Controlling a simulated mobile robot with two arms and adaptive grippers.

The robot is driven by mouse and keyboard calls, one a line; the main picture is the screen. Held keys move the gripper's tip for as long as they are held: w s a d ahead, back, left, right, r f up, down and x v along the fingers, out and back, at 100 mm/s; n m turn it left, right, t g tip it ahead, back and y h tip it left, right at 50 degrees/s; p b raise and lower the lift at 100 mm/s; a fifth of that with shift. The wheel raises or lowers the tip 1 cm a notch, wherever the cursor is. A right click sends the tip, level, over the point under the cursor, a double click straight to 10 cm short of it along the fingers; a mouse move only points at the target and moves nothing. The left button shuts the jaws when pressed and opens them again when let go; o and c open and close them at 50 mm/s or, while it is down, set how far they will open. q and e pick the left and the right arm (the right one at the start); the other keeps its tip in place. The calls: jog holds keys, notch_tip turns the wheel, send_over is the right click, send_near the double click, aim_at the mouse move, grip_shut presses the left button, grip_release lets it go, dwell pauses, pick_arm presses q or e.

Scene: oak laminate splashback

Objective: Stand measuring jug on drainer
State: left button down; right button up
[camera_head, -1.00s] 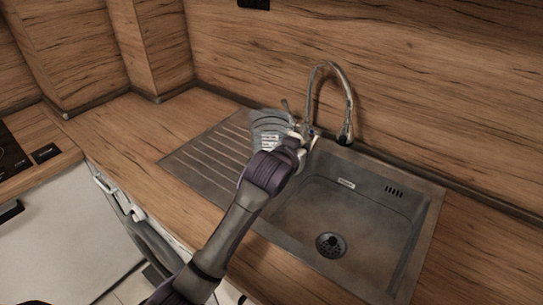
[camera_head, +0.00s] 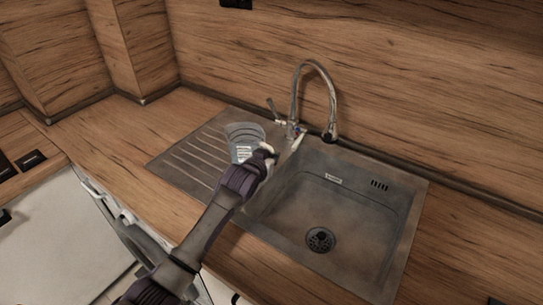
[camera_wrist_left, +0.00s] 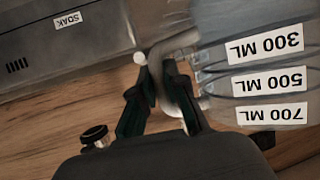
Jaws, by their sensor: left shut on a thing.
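The clear measuring jug (camera_head: 243,136) appears upright at the drainer's back right, close to the tap. White labels reading 300, 500 and 700 ML show upside down on the jug (camera_wrist_left: 268,80) in the left wrist view. My left gripper (camera_head: 265,153) is on the jug's right side, shut on its pale handle; its fingers also show in the left wrist view (camera_wrist_left: 165,95). The grooved steel drainer (camera_head: 187,160) lies left of the sink bowl. I cannot tell whether the jug's base touches it. My right gripper is out of view.
The tap (camera_head: 297,100) rises behind the jug, its lever close to the jug's rim. The empty sink bowl (camera_head: 345,215), with a SOAK label, is to the right. The wooden splashback (camera_head: 400,80) stands behind. Wooden worktop (camera_head: 110,140) left of the drainer is clear.

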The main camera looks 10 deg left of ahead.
pick_arm(q)
jog(key=c, duration=1.3)
grip_release()
jog(key=shift+f, duration=0.1)
jog(key=shift+o, duration=0.5)
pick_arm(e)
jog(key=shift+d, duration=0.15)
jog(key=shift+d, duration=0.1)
pick_arm(q)
jog(key=shift+s, duration=0.1)
jog(key=v, duration=1.2)
jog(key=shift+b, duration=0.4)
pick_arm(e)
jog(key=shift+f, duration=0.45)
